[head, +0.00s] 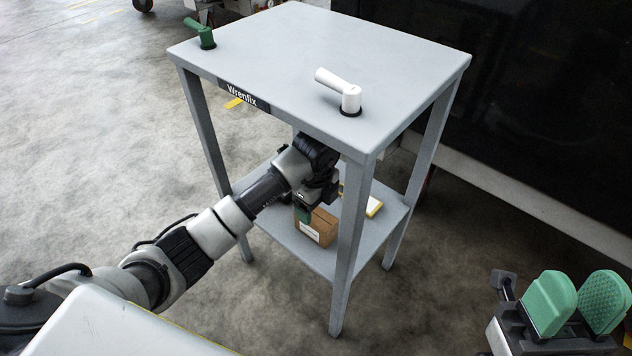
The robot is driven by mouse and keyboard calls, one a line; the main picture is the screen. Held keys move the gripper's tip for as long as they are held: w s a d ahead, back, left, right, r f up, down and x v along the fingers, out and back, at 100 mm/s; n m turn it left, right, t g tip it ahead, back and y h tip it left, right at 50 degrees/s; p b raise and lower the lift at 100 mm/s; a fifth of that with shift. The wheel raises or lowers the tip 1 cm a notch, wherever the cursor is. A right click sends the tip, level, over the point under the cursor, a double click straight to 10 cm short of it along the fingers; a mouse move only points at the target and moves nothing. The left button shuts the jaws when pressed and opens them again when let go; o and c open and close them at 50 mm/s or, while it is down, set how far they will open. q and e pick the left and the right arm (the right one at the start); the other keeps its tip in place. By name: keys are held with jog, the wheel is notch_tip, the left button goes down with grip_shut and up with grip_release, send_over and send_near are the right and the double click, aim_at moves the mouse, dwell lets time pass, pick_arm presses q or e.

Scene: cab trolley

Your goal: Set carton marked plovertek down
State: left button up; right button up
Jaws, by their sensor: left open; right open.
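A small brown carton (322,228) with a white label sits on the lower shelf (318,259) of a grey trolley. Its marking is too small to read. My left arm reaches in under the trolley's top, and my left gripper (305,212) is at the carton's upper left side. The gripper is open; its fingers are partly hidden, and I cannot tell whether they touch the carton. My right gripper (573,303), with green finger pads, is open and empty at the lower right, away from the trolley.
The trolley's top (330,55) carries a green lever (203,34) and a white lever (345,92). A yellow and white item (373,206) lies on the shelf behind the carton. The front leg (350,240) stands right of the carton. Floor at left is clear.

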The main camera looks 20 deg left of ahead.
aim_at(316, 214)
pick_arm(q)
notch_tip(316, 214, up, 5)
jog(key=shift+r+p, duration=0.2)
jog(key=shift+p, duration=0.75)
jog(key=shift+r, duration=0.3)
pick_arm(e)
jog(key=w+a+f+g+h, duration=0.1)
jog(key=w+f+g+h, duration=0.1)
jog(key=w+g, duration=0.4)
jog(key=shift+w+f+g, duration=0.3)
jog(key=shift+w+f, duration=0.25)
jog(key=shift+f, duration=0.15)
